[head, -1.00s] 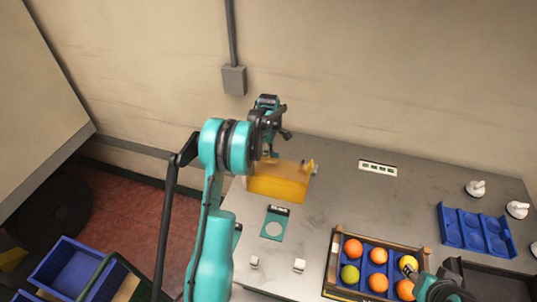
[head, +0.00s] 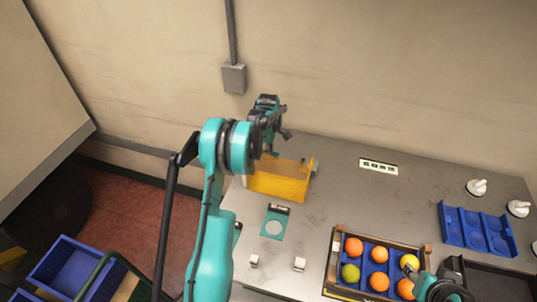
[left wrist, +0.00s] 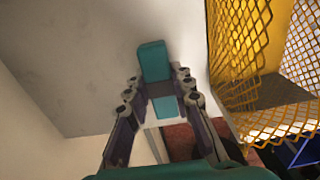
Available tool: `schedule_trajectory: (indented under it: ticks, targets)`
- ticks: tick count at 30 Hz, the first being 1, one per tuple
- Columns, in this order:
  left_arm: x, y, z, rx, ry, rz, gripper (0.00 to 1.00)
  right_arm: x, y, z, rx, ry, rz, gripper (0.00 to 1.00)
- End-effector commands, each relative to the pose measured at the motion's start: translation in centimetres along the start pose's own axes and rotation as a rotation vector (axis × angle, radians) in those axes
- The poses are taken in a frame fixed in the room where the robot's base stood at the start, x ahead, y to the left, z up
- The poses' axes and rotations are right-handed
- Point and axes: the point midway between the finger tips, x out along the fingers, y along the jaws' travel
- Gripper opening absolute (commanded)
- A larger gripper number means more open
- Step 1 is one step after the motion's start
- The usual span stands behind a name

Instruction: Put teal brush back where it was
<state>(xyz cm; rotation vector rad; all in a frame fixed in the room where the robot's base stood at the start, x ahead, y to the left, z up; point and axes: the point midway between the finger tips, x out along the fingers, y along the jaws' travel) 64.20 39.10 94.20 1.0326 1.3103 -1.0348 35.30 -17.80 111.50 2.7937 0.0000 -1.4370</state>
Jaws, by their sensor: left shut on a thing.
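The teal brush (left wrist: 154,62) is between the fingers of my left gripper (left wrist: 154,85) in the left wrist view, with a grey surface behind it. My left gripper (head: 270,152) is shut on the brush. In the head view it is at the table's far left corner, beside the yellow mesh basket (head: 280,186), and my arm hides the brush there. The mesh basket (left wrist: 240,50) also shows at the right of the wrist view. My right gripper (head: 408,270) is at the fruit crate, by a yellow fruit; its jaw opening is too small to judge.
A wooden crate (head: 333,262) with a blue insert holds several fruits at the front. A teal-framed plate (head: 270,232) and two small white blocks lie left of it. A blue tray (head: 470,228) and white knobbed pieces are at right. The table's middle back is mostly clear.

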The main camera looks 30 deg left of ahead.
Motion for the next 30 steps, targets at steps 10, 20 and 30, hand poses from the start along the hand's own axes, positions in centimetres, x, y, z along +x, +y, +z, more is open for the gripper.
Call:
schedule_trajectory:
  ticks: [10, 20, 30]
  targets:
    - [0.34, 0.0, 0.0, 0.0, 0.0, 0.0, 0.0, 0.21, 0.0, 0.15, 0.0, 0.0, 0.0, 0.4]
    - [0.33, 0.0, 0.0, 0.0, 0.0, 0.0, 0.47, 0.21, 0.0, 0.15, 0.0, 0.0, 0.0, 0.4]
    - [0.34, 0.0, 0.0, 0.0, 0.0, 0.0, 0.64, 0.21, 0.0, 0.14, 0.0, 0.0, 0.0, 0.4]
